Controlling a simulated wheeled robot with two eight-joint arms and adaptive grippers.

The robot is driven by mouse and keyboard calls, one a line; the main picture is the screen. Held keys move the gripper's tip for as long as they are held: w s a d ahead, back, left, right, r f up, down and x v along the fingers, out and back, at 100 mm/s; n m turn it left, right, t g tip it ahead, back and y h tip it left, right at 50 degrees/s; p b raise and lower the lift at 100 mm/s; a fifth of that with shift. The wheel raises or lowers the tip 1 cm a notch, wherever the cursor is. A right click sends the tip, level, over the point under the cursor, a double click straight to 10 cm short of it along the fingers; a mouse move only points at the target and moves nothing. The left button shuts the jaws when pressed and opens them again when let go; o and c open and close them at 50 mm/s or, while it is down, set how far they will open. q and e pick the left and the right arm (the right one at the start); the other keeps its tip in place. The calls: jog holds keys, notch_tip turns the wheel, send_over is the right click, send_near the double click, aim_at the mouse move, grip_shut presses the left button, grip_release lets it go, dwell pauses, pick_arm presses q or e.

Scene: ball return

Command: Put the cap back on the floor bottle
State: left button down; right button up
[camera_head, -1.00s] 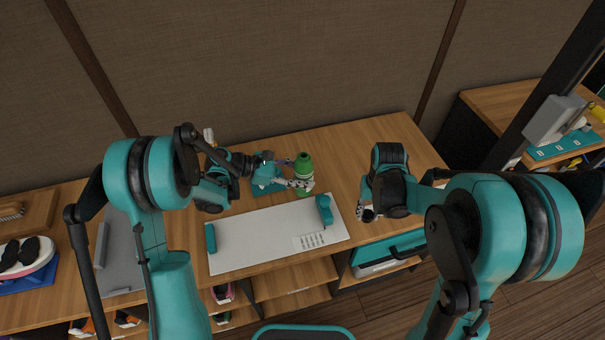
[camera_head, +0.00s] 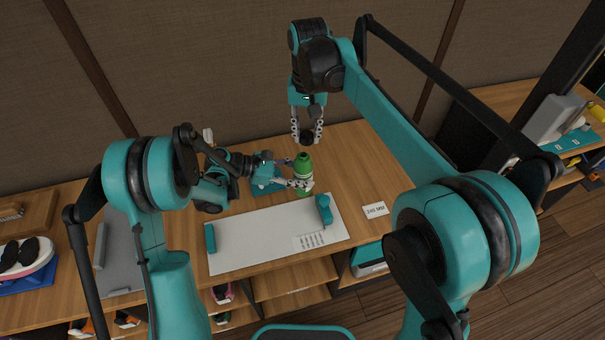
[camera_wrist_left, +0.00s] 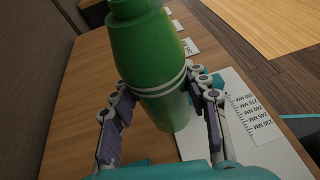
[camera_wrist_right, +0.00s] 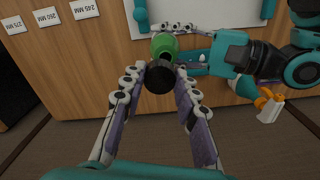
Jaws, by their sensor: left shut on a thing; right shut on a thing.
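The green bottle (camera_head: 304,176) stands on the wooden table, and it fills the top of the left wrist view (camera_wrist_left: 145,55). My left gripper (camera_head: 301,182) is shut on the bottle's body, with its fingers on both sides of it in the left wrist view. My right gripper (camera_head: 307,137) points down and is shut on a dark round cap (camera_head: 307,139). In the head view the cap is a little above the bottle top and apart from it. In the right wrist view the cap (camera_wrist_right: 159,79) partly overlaps the bottle (camera_wrist_right: 163,44).
A white board (camera_head: 260,238) with teal end pieces lies in front of the bottle, with a printed size card (camera_head: 309,241) on it. A small white card (camera_head: 375,210) lies to the right. Open shelves are below.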

aim_at(303, 143)
jog(key=shift+s+a+r, duration=0.1)
jog(key=shift+a+r, duration=0.3)
jog(key=shift+r, duration=0.25)
jog(key=shift+f, duration=2.05)
jog(key=shift+f, duration=0.85)
jog(key=shift+f, duration=0.55)
